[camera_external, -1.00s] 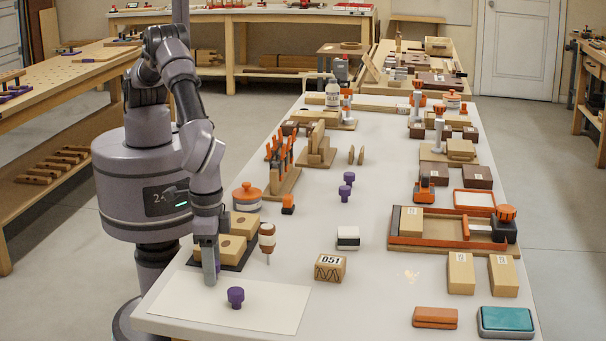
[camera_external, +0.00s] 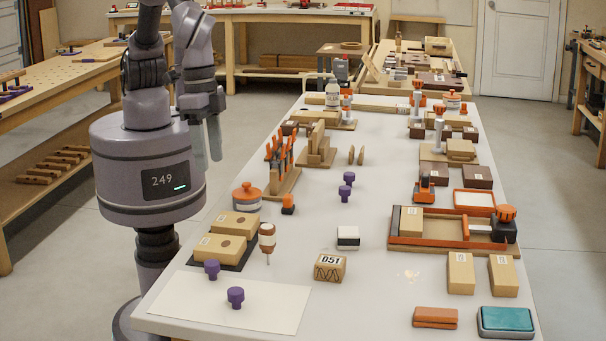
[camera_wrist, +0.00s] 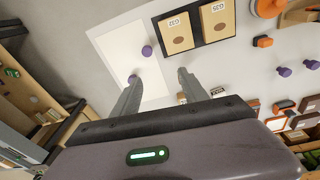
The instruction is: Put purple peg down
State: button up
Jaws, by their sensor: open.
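One purple peg (camera_external: 211,269) stands upright on the white sheet (camera_external: 270,306), near its far edge and just in front of the block tray. A second purple peg (camera_external: 235,297) stands on the sheet nearer the front. Both also show in the wrist view, one near the tray (camera_wrist: 147,50) and one beside the left fingertip (camera_wrist: 132,78). My gripper (camera_external: 208,158) is raised above and left of the bench, open and empty, apart from the pegs. In the wrist view its fingers (camera_wrist: 157,77) are spread with nothing between them.
Two tan blocks sit on a dark tray (camera_external: 250,256) behind the sheet. A brown-and-white handled tool (camera_external: 267,238) stands beside it. Block 051 (camera_external: 330,267) is to the right. Two more purple pegs (camera_external: 346,186) stand farther back. The sheet's right half is clear.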

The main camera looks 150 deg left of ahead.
jog(key=s+a+r+m+t, duration=0.2)
jog(key=s+a+r+m, duration=0.25)
jog(key=s+r, duration=0.75)
jog(key=s+a+f+m+t, duration=0.1)
jog(key=s+m, duration=0.3)
jog(key=s, duration=0.5)
jog(key=s+a+m+t+y, duration=0.1)
jog(key=s+a+m, duration=0.1)
jog(key=s, duration=0.7)
jog(key=shift+a+f+m+y+b, duration=0.35)
jog(key=shift+a+m+b, duration=0.1)
jog(key=shift+m, duration=0.4)
jog(key=shift+o, duration=0.6)
jog(key=shift+r, duration=0.1)
